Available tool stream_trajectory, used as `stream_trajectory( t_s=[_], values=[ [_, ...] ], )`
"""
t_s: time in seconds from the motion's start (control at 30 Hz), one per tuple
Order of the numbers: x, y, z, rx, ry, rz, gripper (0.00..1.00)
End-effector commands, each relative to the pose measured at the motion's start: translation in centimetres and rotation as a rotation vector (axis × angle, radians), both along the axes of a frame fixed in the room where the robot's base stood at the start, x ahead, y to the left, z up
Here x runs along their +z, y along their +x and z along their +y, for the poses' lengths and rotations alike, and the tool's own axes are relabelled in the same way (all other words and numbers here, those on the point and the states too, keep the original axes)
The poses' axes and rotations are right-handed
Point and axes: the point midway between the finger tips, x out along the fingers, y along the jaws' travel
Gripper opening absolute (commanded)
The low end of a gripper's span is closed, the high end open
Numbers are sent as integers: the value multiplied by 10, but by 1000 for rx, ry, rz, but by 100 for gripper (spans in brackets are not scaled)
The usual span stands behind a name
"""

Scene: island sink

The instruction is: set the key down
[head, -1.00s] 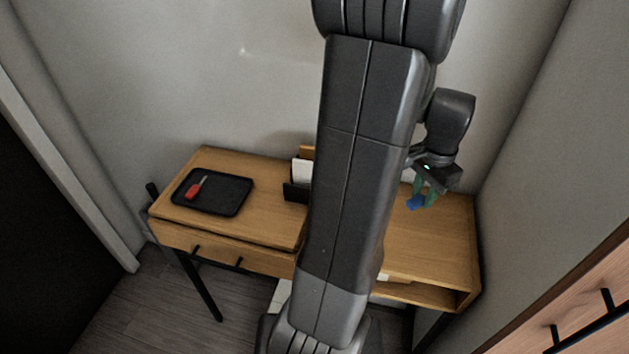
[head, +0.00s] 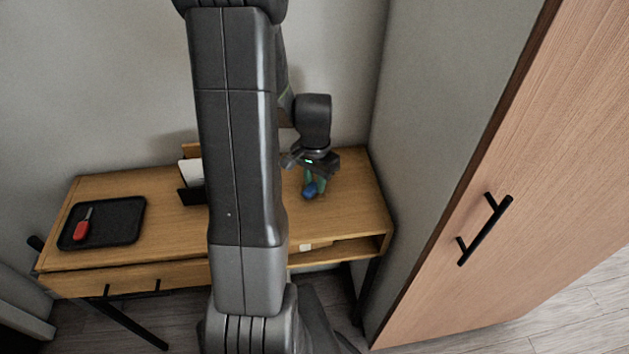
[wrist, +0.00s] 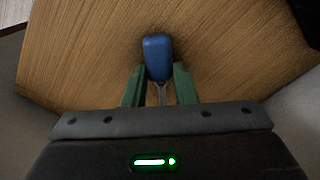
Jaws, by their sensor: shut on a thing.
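The key with a blue head (wrist: 157,58) is between the green fingers of my gripper (wrist: 159,88) in the wrist view. Its thin metal shaft shows between the fingers, and its head points away from the wrist. In the head view the blue head (head: 309,192) shows below my gripper (head: 313,182), over the right part of the wooden desk (head: 350,205). My gripper is shut on the key. The key is close to the desktop, with a dark shadow around it; I cannot tell whether it touches.
A black tray (head: 118,222) holding a red-handled item (head: 82,228) lies at the desk's left end. A dark organizer (head: 190,195) with white paper stands behind my arm. A wall and a wooden cabinet door (head: 520,180) are to the right. Desktop around the key looks clear.

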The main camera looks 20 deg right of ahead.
Motion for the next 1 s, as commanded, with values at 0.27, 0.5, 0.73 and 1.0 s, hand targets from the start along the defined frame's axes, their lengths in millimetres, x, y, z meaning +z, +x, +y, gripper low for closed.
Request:
stream_trajectory(
  t_s=[0.27, 0.5, 0.73, 1.0],
  values=[
    [-3, 0, 0, 0, 0, -1, 2],
    [-7, 0, 0, 0, 0, -1, 40],
    [-6, 0, 0, 0, 0, -1, 46],
    [8, 1, 0, 0, -3, -5, 46]
  ],
)
